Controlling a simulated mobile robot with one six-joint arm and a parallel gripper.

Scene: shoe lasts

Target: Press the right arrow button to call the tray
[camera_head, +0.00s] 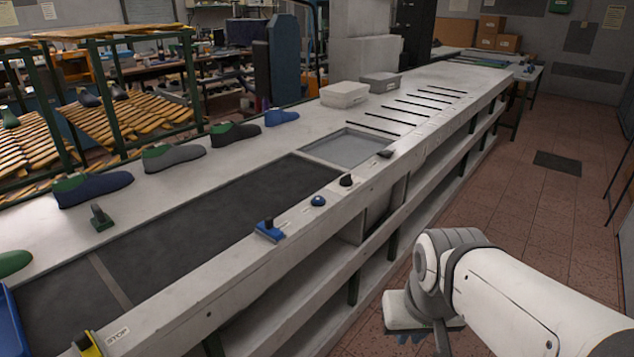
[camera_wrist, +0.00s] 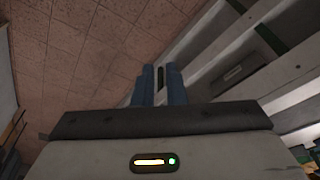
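No button with a right arrow on it can be made out in either view. Along the front ledge of the bench (camera_head: 262,262) sit a blue-and-black control (camera_head: 270,231), a blue dome (camera_head: 318,201) and a black knob (camera_head: 347,181); any markings on them are too small to read. My gripper (camera_head: 412,336) hangs low in front of the bench, over the floor side, apart from these controls. In the wrist view its two blue fingers (camera_wrist: 159,88) stand apart with a narrow gap and nothing held between them.
A dark belt (camera_head: 190,250) runs along the bench, with a grey recessed panel (camera_head: 345,149) beyond it. Shoe lasts (camera_head: 175,157) line the back edge. A yellow control (camera_head: 88,344) beside a STOP label is at the near left. The tiled floor (camera_head: 555,215) at right is mostly free.

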